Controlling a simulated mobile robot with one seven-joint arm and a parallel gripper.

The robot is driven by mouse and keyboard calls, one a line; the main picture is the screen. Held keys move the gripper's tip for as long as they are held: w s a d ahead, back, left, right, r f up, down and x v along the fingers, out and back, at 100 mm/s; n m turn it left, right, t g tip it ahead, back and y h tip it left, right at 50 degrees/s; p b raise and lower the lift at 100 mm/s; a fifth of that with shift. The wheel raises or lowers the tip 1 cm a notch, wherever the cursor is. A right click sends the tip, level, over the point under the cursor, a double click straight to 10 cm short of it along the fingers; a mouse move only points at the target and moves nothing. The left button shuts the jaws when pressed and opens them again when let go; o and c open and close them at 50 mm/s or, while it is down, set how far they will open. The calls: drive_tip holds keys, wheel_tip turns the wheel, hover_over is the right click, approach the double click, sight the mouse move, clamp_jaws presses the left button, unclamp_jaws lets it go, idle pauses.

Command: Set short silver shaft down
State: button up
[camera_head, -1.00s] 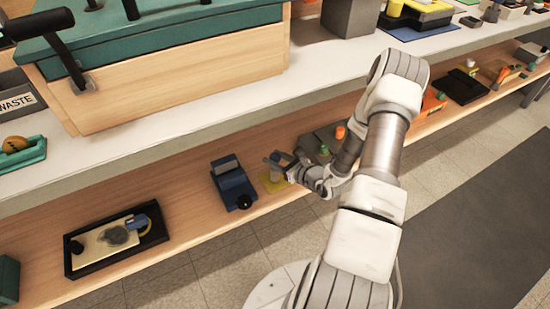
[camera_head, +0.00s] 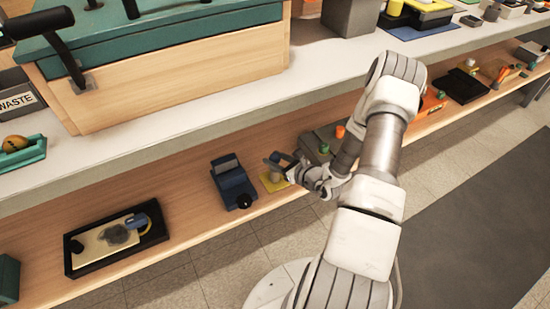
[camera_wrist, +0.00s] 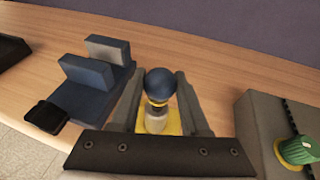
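A short pale silver shaft (camera_wrist: 156,122) with a dark blue round knob (camera_wrist: 160,82) on top stands upright over a yellow pad (camera_wrist: 174,126) in the wrist view. The yellow pad also shows in the head view (camera_head: 269,183), on the lower wooden shelf. My gripper (camera_wrist: 160,95) is around the shaft and knob, one finger on each side, with narrow gaps visible beside the knob. It looks open. In the head view my gripper (camera_head: 277,164) is low over the pad and partly hides the shaft. The shaft's foot is hard to make out.
A dark blue block device (camera_head: 233,183) stands just left of the pad. A grey box with a green knob (camera_wrist: 297,151) is close on the right. A black tray (camera_head: 70,264) lies farther left on the shelf. Bare wood lies between tray and device.

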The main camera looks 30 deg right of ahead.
drive_tip(key=o, duration=0.5)
drive_tip(key=shift+s, duration=0.1)
drive_tip(key=shift+p+v, duration=1.25)
drive_tip(key=shift+v, duration=2.15)
drive_tip(key=p+v, duration=0.4)
drive_tip(key=v, duration=1.3)
drive_tip(key=shift+s+r, duration=0.2)
